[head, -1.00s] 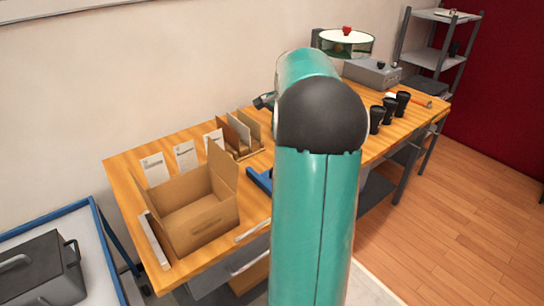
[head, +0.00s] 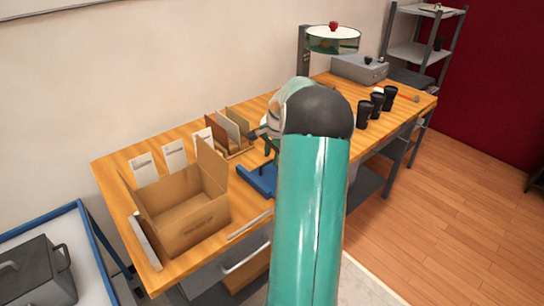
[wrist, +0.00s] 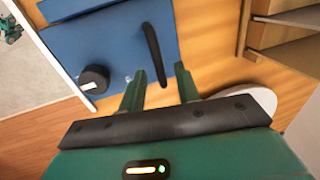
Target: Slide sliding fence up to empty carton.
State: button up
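The empty carton (head: 205,221) stands open on the wooden bench in the head view, its flaps up. To its right is a blue piece (head: 257,182), apparently the sliding fence, with a gap between it and the carton. In the wrist view the blue piece (wrist: 110,45) shows a black bar (wrist: 153,52) and a round black knob (wrist: 94,80). My gripper (wrist: 161,75) is open, its green fingers either side of the black bar's near end. Whether they touch it I cannot tell. My arm hides part of the bench in the head view.
A pale strip (head: 146,240) stands along the carton's left side. White cards (head: 175,153) and upright dividers (head: 230,130) are behind it. Three black cups (head: 376,106) and a grey box (head: 360,69) are farther right. A blue-edged table (head: 85,225) stands at the left.

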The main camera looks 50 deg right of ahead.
jog(key=shift+f, duration=0.35)
grip_shut()
jog(key=shift+w, duration=0.1)
